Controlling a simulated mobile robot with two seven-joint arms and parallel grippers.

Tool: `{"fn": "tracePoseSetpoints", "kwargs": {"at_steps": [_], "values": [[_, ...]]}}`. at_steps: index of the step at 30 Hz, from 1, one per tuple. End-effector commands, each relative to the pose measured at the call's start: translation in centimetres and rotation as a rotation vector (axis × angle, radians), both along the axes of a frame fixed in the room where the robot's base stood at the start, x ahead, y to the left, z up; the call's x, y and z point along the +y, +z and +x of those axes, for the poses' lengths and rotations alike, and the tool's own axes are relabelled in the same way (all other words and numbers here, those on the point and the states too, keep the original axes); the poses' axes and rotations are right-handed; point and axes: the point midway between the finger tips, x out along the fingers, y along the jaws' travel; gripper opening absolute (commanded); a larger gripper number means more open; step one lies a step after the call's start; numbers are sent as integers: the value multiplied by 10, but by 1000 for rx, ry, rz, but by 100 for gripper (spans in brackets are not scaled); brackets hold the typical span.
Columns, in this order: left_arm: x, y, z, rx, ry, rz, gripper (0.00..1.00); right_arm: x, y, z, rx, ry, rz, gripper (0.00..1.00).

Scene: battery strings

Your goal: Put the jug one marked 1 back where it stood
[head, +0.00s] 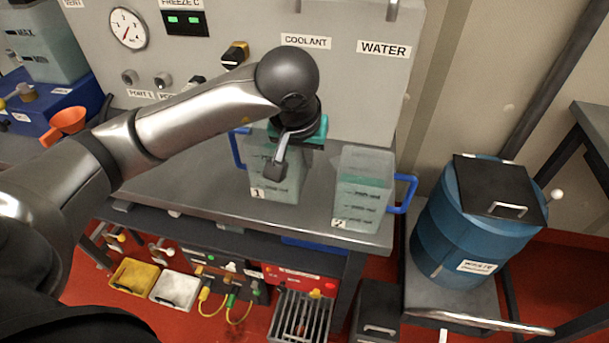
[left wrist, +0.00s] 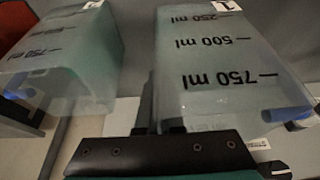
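Jug one (head: 287,183), a clear jug with pale green liquid, a "1" label and a blue handle at its left, is upright at the grey bench (head: 220,180). Jug 2 (head: 362,190) stands to its right, blue handle on the right. My left gripper (head: 276,168) reaches down at the upper part of jug one. In the left wrist view, jug one (left wrist: 225,65) fills the right side, upside down, close beyond the gripper, and jug 2 (left wrist: 65,65) is at left. The fingertips are mostly hidden, so I cannot tell whether they grip it.
The panel behind carries COOLANT (head: 306,41) and WATER (head: 384,49) labels. A blue waste drum (head: 455,230) stands on a trolley at right. Sockets and cables are below the bench. The bench left of jug one has bare room.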

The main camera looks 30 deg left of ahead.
Motion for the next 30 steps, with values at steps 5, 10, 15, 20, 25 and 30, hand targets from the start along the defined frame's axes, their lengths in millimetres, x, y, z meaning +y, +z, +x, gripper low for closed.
{"fn": "tracePoseSetpoints", "kwargs": {"at_steps": [5, 10, 15, 20, 25, 30], "values": [[0, -10, 0, -2, 1, 0, 0, -1, -2, 0, 0, -1, -1, 0], [0, -34, 0, 1, 1, 0, 0, -1, -6, 1, 0, -1, -1, 0], [0, -42, 1, -5, 0, 0, 0, -1, -7, 1, -1, -2, -1, 0], [0, -41, 1, -5, 0, 0, 0, -1, -7, 1, -1, -2, -2, 0], [0, -46, 1, -5, 0, 1, 0, -1, -12, 1, -1, -3, -1, 0], [0, -45, 0, -1, 0, 0, 23, -1, -10, 1, -2, -3, -1, 0]]}}
